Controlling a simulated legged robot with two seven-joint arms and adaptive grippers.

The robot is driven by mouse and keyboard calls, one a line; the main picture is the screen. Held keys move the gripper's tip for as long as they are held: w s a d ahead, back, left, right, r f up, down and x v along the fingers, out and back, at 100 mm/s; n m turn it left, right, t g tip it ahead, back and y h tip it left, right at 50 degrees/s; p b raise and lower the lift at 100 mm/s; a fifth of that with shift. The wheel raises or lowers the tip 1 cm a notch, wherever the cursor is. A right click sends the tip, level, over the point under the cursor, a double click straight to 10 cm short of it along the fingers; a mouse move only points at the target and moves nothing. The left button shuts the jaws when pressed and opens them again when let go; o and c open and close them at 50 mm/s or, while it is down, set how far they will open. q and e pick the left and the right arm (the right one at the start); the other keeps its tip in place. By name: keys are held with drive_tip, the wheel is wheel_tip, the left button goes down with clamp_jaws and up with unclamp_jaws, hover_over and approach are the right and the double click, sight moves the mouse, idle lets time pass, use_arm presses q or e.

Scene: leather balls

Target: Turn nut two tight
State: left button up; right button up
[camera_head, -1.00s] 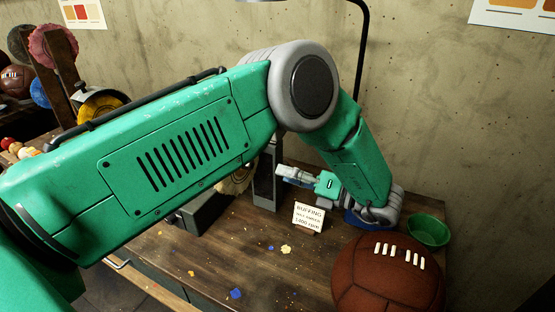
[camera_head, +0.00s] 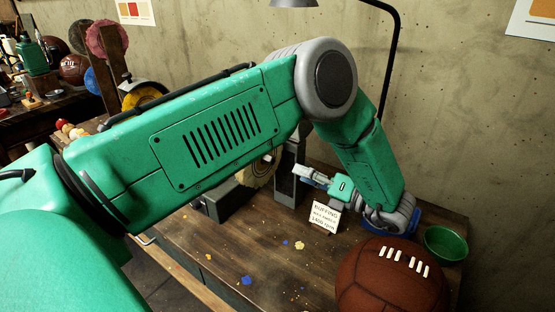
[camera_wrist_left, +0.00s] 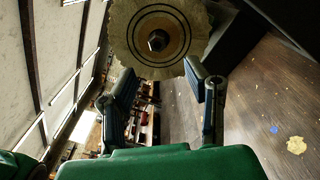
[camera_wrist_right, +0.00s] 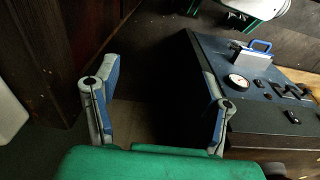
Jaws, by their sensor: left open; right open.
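A dark hex nut (camera_wrist_left: 157,40) sits on a threaded end at the centre of a pale, ragged buffing wheel (camera_wrist_left: 140,65) in the left wrist view. The wheel also shows partly behind my left arm in the head view (camera_head: 262,175); the nut's face is not visible there. My left gripper (camera_wrist_left: 161,76) is open and empty, its two fingers apart and pointing towards the wheel's lower part, with the nut above the gap between the tips. In the head view this gripper (camera_head: 307,173) is beside the grey machine post. My right gripper (camera_wrist_right: 167,82) is open and empty, away from the wheel.
A buffing sign (camera_head: 325,217), a brown laced ball (camera_head: 392,280) and a green bowl (camera_head: 445,245) stand on the wooden bench (camera_head: 215,250). A black lamp arm rises behind.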

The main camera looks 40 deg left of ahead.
sight(273, 162)
use_arm(q)
drive_tip(key=a, duration=0.2)
drive_tip(key=a+p, duration=0.1)
drive_tip(key=a, duration=0.3)
drive_tip(key=shift+s+a, duration=0.1)
drive_tip(key=shift+s, duration=0.2)
drive_tip(key=shift+s+a+p, duration=0.1)
drive_tip(key=shift+a+p, duration=0.25)
drive_tip(key=shift+s+a+r, duration=0.1)
drive_tip(key=shift+a+r, duration=0.1)
drive_tip(key=shift+a, duration=0.15)
drive_tip(key=shift+a+f, duration=0.15)
drive_tip(key=shift+a, duration=0.6)
drive_tip(key=shift+c, duration=1.2)
drive_tip(key=shift+a+f, duration=0.1)
drive_tip(key=shift+a, duration=0.05)
clamp_jaws()
drive_tip(key=shift+s, duration=0.15)
use_arm(e)
drive_tip(key=r, duration=0.2)
drive_tip(key=shift+s+a+r, duration=0.1)
drive_tip(key=shift+a+r, duration=0.2)
drive_tip(key=shift+r, duration=0.1)
